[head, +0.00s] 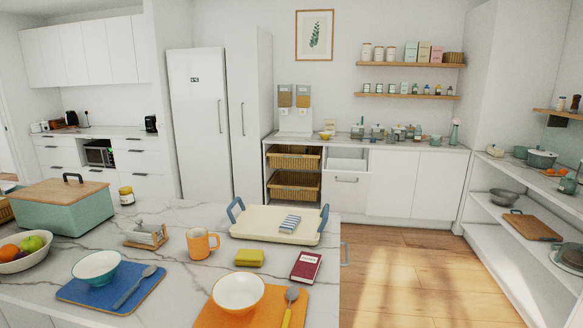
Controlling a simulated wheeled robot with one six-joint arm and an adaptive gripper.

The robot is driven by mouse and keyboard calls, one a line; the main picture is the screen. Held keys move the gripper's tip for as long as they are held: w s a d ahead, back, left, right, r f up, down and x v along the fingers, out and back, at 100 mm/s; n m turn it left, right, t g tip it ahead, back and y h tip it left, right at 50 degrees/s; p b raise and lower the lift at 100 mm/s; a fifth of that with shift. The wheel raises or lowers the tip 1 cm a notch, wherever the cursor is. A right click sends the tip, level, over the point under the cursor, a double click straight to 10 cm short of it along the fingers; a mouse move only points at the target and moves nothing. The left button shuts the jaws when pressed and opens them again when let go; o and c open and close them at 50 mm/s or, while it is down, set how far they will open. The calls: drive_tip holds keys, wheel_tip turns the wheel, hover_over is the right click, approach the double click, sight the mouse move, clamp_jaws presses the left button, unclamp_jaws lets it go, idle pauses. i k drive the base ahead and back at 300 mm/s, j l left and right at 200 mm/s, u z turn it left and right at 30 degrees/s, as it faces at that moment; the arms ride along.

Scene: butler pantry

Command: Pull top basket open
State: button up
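The top basket (293,160) is a brown wicker basket in the upper bay of the white open unit under the back counter. The lower basket (294,190) is a similar wicker basket in the bay directly below it. Both show their front faces, and I cannot tell from here whether either sticks out. My gripper does not show in the head view, so its place and its state are hidden.
A marble island (190,215) with a cream tray (278,232), bowls and a green bread box (62,208) fills the foreground, partly between me and the baskets. Wooden floor (410,275) is clear at right.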

sight(279, 155)
drive_tip(key=i+l+z, duration=0.2)
drive_tip(key=l, duration=0.3)
drive_tip(key=i+l+z, duration=0.2)
drive_tip(key=i+l, duration=0.2)
drive_tip(key=i+l+z, duration=0.2)
drive_tip(key=l, duration=0.3)
drive_tip(key=i+l, duration=0.15)
drive_tip(key=i, duration=0.5)
drive_tip(key=i+l, duration=0.1)
drive_tip(key=i, duration=0.55)
drive_tip(key=i+l, duration=0.15)
drive_tip(key=i, duration=0.5)
drive_tip(key=i+u, duration=0.15)
drive_tip(key=i, duration=0.75)
drive_tip(key=i+l+u, duration=0.2)
drive_tip(key=i, duration=0.7)
drive_tip(key=i+u, duration=0.5)
drive_tip(key=i, duration=1.2)
drive_tip(key=i+j+u, duration=0.1)
drive_tip(key=i+j, duration=0.95)
drive_tip(key=i, duration=0.15)
drive_tip(key=i+j+z, duration=0.1)
drive_tip(key=i+j, duration=0.05)
drive_tip(key=i, duration=0.1)
